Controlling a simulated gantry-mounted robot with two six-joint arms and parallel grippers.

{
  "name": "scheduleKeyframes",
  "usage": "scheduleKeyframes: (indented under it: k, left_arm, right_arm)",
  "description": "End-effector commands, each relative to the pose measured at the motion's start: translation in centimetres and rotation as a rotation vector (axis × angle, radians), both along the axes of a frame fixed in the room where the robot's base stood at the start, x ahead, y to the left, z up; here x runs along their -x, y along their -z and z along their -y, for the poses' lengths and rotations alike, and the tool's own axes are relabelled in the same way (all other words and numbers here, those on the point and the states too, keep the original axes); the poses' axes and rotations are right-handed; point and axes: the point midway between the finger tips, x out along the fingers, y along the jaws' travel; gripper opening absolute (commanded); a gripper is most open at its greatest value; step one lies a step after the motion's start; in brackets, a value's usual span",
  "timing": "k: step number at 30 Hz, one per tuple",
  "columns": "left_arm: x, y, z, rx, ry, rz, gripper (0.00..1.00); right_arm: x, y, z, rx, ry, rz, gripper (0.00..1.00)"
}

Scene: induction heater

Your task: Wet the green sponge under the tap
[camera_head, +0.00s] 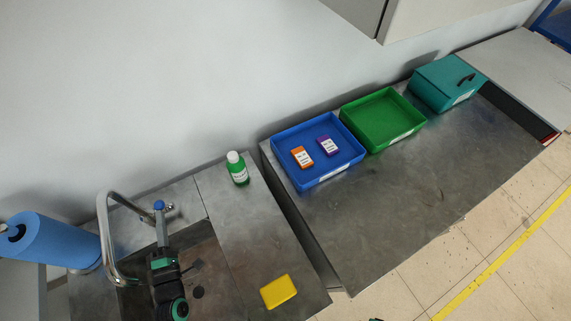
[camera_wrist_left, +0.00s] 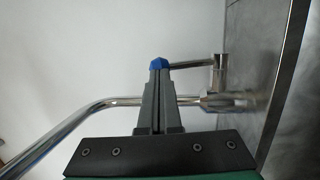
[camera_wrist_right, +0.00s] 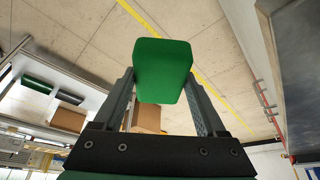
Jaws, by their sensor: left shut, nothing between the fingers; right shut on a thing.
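The green sponge (camera_wrist_right: 163,70) is between the fingers of my right gripper (camera_wrist_right: 165,85), which is shut on it; in the head view neither shows clearly. The chrome tap (camera_head: 104,225) arches over the sink (camera_head: 205,262) at lower left. Its blue-tipped handle (camera_head: 158,205) is right at the fingertips of my left gripper (camera_head: 161,218). In the left wrist view, my left gripper (camera_wrist_left: 159,78) is shut and empty, with the blue tip (camera_wrist_left: 158,63) just beyond its fingertips. I cannot tell whether they touch.
A yellow sponge (camera_head: 278,291) and a green bottle (camera_head: 237,168) stand on the counter right of the sink. A blue paper roll (camera_head: 50,240) is at left. A blue tray (camera_head: 328,174) with two small boxes, a green tray (camera_head: 393,139) and a teal box (camera_head: 448,88) line the wall.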

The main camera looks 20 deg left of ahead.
Motion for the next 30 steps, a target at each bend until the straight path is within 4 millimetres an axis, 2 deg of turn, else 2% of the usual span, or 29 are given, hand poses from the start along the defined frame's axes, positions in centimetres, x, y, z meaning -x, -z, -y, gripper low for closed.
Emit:
scheduleKeyframes:
  k: [1, 3, 6, 25, 30]
  left_arm:
    - [-0.3, -0.9, -0.2, 0.012, -0.001, -0.011, 0.0]
    - [-0.7, -1.3, -0.6, 0.034, -0.001, -0.031, 0.0]
    - [-1.1, -1.2, -0.9, 0.055, 0.0, -0.053, 0.0]
    - [-1.1, -0.8, -0.9, 0.06, 0.001, -0.057, 0.0]
    - [-0.4, -0.9, -0.2, 0.062, 0.005, -0.06, 0.0]
  right_arm:
    - [0.0, -1.2, 0.0, 0.0, 0.0, 0.0, 0.29]
    - [0.0, -2.2, 0.0, 0.0, 0.0, 0.0, 0.29]
    - [0.0, -2.7, 0.0, 0.0, 0.0, 0.0, 0.29]
    - [0.0, -2.5, 0.0, 0.0, 0.0, 0.0, 0.29]
    - [0.0, -2.8, 0.0, 0.0, 0.0, 0.0, 0.29]
